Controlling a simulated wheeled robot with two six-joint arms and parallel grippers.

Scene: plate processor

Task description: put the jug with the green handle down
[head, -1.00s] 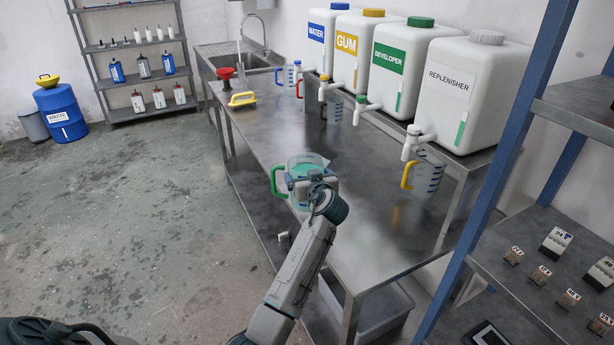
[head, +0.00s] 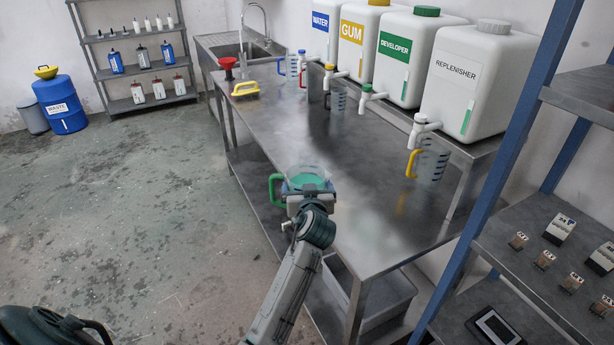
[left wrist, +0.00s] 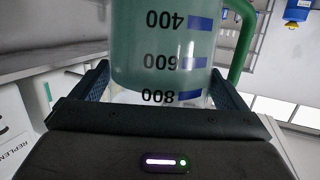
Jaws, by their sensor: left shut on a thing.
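The jug with the green handle (head: 306,183) is a clear measuring jug holding green liquid. It is over the near left edge of the steel table (head: 345,235), and its green handle points left. My left gripper (head: 308,203) is shut on it from the near side. In the left wrist view the jug (left wrist: 165,45) fills the space between the two fingers, with its printed scale upside down and the handle at the right. The gripper's body hides the jug's base in the head view, so I cannot tell whether it touches the table. My right gripper is not in view.
White tanks marked water, gum, developer and replenisher (head: 462,85) stand along the back. A yellow-handled jug (head: 430,160) is under the replenisher tap. A red funnel (head: 228,68) and a yellow-handled tool (head: 244,89) lie at the far left. The table's middle is clear. A blue-post shelf (head: 490,165) stands right.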

